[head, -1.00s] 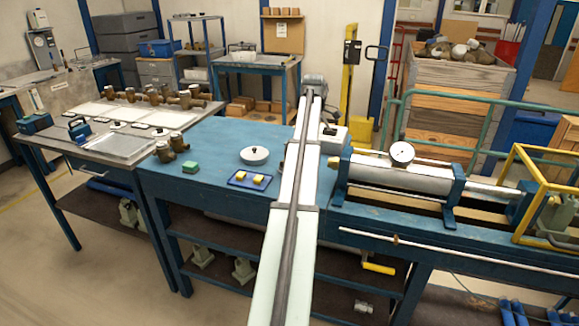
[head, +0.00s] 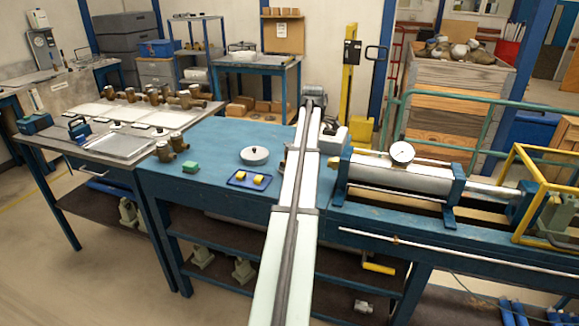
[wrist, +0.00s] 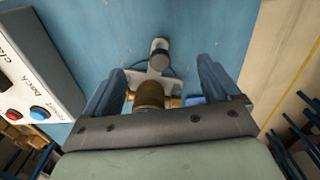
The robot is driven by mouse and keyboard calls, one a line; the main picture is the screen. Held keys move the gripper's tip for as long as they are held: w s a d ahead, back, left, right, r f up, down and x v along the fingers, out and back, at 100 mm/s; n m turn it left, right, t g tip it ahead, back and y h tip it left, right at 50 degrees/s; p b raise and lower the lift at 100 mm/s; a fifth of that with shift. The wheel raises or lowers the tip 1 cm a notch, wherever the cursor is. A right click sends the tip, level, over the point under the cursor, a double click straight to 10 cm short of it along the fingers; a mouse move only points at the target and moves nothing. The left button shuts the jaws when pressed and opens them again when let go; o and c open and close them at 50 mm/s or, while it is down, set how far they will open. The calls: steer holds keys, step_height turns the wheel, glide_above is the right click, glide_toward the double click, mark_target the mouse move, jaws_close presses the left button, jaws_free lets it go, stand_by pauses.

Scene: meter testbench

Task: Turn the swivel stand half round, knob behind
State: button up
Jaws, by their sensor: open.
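The swivel stand appears to be the white-based piece (wrist: 160,76) on the blue bench in the wrist view. A brass fitting (wrist: 149,95) sits over its near part, with brass ends to either side. A grey, cylinder-like piece (wrist: 159,50) stands at its far end; I cannot tell whether this is the knob. My gripper (wrist: 160,88) is open, its two blue fingers on either side of the brass fitting. I cannot tell whether they touch it. The gripper's own palm hides the near side. In the head view my arm hides the gripper and most of the stand.
A white box with red and blue buttons (wrist: 27,85) lies close to the left in the wrist view. The bench edge is to the right. In the head view a white lidded dish (head: 254,156), a blue tray (head: 238,181) and a gauge cylinder (head: 395,175) flank my arm.

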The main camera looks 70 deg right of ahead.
steer(key=shift+f, duration=1.1)
steer(key=c, duration=0.4)
steer(key=shift+c, duration=0.2)
